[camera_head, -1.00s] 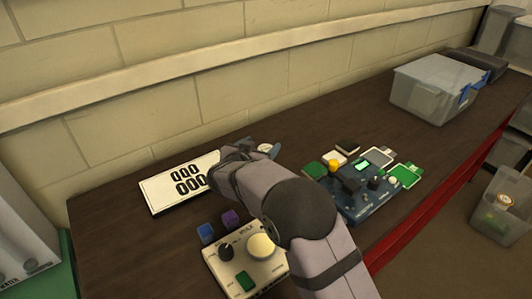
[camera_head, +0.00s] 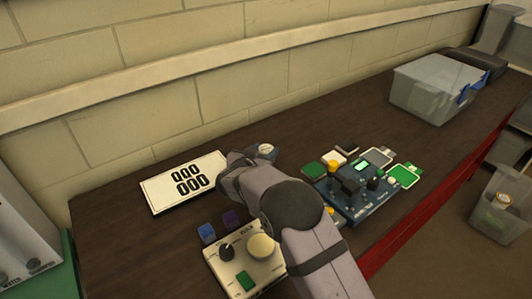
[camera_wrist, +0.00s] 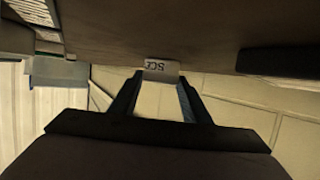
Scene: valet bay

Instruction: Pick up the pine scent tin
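A small tin (camera_head: 265,149) with a grey-blue top stands on the dark bench in the head view, just beyond and to the right of my gripper (camera_head: 240,162). My wrist partly hides it, and its scent cannot be read there.
A white number plate sign (camera_head: 185,182) lies at the left. A cream device with knobs (camera_head: 245,268) stands in front, near purple and blue blocks. A blue device (camera_head: 362,205) and several cards are at the right. A clear bin (camera_head: 432,92) stands farther back.

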